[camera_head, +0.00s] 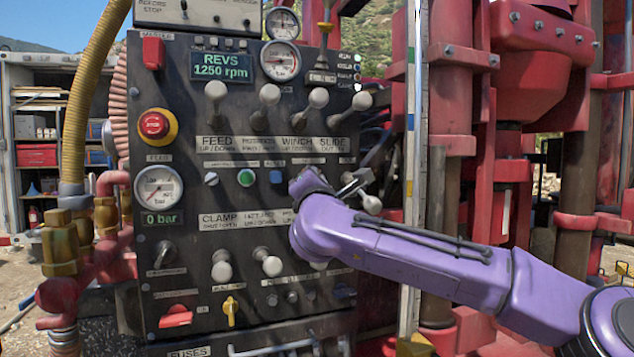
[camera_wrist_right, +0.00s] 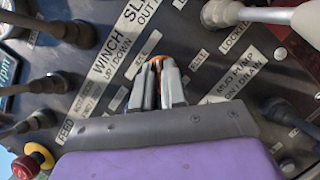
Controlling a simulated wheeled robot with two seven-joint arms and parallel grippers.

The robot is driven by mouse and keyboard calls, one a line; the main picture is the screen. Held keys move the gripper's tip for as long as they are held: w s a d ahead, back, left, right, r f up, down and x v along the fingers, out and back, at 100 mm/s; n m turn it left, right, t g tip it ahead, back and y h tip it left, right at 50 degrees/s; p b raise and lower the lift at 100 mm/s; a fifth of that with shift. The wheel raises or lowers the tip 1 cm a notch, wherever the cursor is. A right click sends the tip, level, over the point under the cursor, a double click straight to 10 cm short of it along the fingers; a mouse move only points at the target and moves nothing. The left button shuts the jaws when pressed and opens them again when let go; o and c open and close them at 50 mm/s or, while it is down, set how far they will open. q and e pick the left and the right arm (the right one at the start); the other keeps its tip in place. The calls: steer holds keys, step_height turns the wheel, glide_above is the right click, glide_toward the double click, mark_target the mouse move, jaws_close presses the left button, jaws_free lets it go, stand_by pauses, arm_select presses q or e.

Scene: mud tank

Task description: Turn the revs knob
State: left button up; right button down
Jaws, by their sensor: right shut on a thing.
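The black control panel (camera_head: 180,190) fills the left half of the head view. Its green screen (camera_head: 222,66) reads "REVS 1250 rpm". In the right wrist view my right gripper (camera_wrist_right: 158,72) is shut on a small knob with an orange rim (camera_wrist_right: 157,60), which I take for the revs knob. The fingers cover most of this knob, so its pointer cannot be seen. My left gripper is not in view.
Several levers with pale knobs (camera_head: 268,95) stick out above my right wrist. A lever (camera_wrist_right: 222,13) stands close to the fingertips in the right wrist view. A red emergency stop (camera_head: 154,125) sits at the panel's left. Red machine columns (camera_head: 452,130) stand at right.

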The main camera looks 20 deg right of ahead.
steer(key=c, duration=1.2)
jaws_free()
steer(key=shift+w+f, duration=0.1)
steer(key=b+v, duration=0.5)
steer(key=v, duration=0.5)
steer(key=shift+s+a+f, duration=0.1)
steer(key=shift+s, duration=0.15)
